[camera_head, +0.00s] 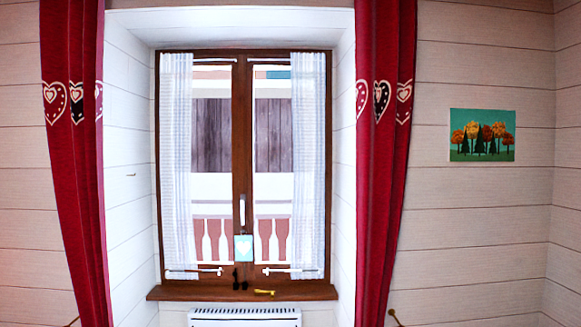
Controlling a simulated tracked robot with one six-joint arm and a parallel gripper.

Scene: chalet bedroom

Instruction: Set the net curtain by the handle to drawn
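Two white net curtains hang inside the brown wooden window frame (158,200). The left net curtain (177,160) is gathered at the outer side of the left pane. The right net curtain (308,160) is gathered at the outer side of the right pane. Glass shows bare between each curtain and the central post. A pale window handle (242,212) stands upright on that post, between the two curtains. Short white rods cross the bottom of the left pane (195,271) and the right pane (290,270). My gripper is not in view.
Red curtains hang at the left (72,160) and right (378,160) of the recess. A yellow object (264,292) lies on the wooden sill (195,293). A white radiator (244,317) stands below.

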